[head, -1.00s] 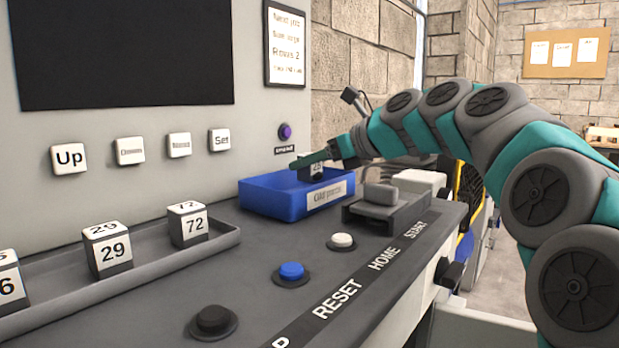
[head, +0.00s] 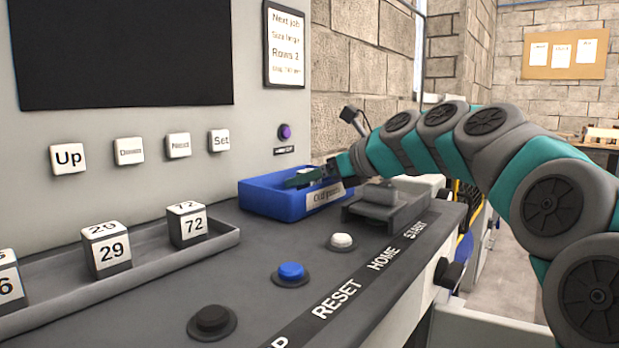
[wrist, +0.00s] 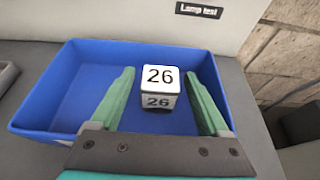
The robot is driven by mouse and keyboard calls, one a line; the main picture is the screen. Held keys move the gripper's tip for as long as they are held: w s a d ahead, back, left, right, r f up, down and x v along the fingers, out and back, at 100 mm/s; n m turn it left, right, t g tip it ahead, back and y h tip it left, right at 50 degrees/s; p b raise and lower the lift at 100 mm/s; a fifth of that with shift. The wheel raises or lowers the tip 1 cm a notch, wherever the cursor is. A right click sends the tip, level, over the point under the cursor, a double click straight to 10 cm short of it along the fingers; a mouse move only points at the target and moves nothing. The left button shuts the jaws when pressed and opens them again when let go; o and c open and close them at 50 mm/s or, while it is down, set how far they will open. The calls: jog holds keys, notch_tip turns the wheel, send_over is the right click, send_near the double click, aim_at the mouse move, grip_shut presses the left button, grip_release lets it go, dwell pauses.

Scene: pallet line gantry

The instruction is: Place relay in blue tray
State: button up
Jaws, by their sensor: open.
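The blue tray (head: 262,200) stands at the far end of the grey console and fills much of the wrist view (wrist: 38,118). A relay (wrist: 158,88), a small cube with a white top marked 26 and a dark lower part, is inside the tray. My gripper (wrist: 160,85) has its two green fingers spread apart on either side of the relay, with visible gaps to both. In the head view my gripper (head: 303,178) reaches down into the tray, and the relay is mostly hidden by the fingers and tray wall.
A grey rack (head: 150,262) at left holds relays marked 29 (head: 107,248) and 72 (head: 187,224), and another at the picture edge. White (head: 342,241), blue (head: 291,272) and black (head: 212,320) buttons line the console front. A grey block fixture (head: 385,205) stands right of the tray.

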jog(key=shift+r, duration=0.1)
jog(key=v, duration=1)
jog(key=shift+s+d+r, duration=0.1)
jog(key=shift+d+r, duration=0.1)
jog(key=shift+r, duration=0.1)
jog(key=shift+s+d+r, duration=0.2)
jog(key=shift+s+d, duration=0.3)
jog(key=shift+d, duration=0.05)
